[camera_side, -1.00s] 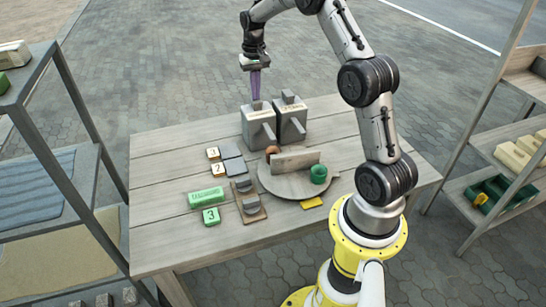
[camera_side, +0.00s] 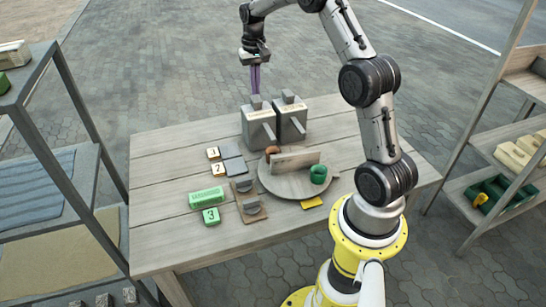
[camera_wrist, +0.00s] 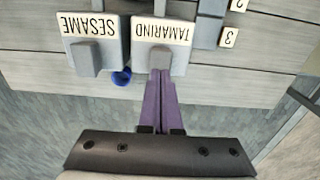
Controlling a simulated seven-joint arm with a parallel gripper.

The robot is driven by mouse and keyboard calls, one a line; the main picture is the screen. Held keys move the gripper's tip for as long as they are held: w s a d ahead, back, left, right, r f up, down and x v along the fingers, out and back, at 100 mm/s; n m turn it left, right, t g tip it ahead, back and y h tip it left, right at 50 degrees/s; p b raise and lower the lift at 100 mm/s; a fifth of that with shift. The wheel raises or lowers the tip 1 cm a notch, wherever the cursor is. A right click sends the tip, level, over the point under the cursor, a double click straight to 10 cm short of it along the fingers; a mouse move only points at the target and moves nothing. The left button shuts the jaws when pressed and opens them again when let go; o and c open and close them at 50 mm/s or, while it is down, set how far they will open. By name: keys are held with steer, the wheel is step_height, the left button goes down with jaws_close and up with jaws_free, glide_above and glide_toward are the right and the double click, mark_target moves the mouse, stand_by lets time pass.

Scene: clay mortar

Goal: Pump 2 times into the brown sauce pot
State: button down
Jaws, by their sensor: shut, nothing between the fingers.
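Two grey pump dispensers stand side by side at the back of the table: the left one (camera_side: 253,130) and the right one (camera_side: 291,126). In the wrist view their upside-down labels read TAMARIND (camera_wrist: 164,33) and SESAME (camera_wrist: 92,26). My gripper (camera_side: 256,92) points down with its purple fingers together and empty, just above the top knob of the left dispenser. In the wrist view the fingertips (camera_wrist: 160,74) are at the TAMARIND knob; whether they touch it is unclear. The brown pot (camera_side: 271,150) sits on the round tray (camera_side: 278,188), partly hidden behind an upright divider (camera_side: 294,160).
A green pot (camera_side: 318,174) stands on the tray's right, before the divider. A blue round thing (camera_wrist: 121,77) shows beside the SESAME dispenser. Numbered tiles (camera_side: 218,170), a green block (camera_side: 206,197), a board with grey pieces (camera_side: 248,200) and a yellow piece (camera_side: 311,202) lie nearby.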

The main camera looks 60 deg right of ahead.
mark_target(256, 98)
steer(key=shift+f, duration=0.25)
steer(key=shift+f, duration=0.45)
steer(key=shift+f, duration=0.95)
steer(key=shift+r, duration=0.2)
stand_by(0.4)
steer(key=shift+r, duration=1.45)
steer(key=shift+r, duration=2.5)
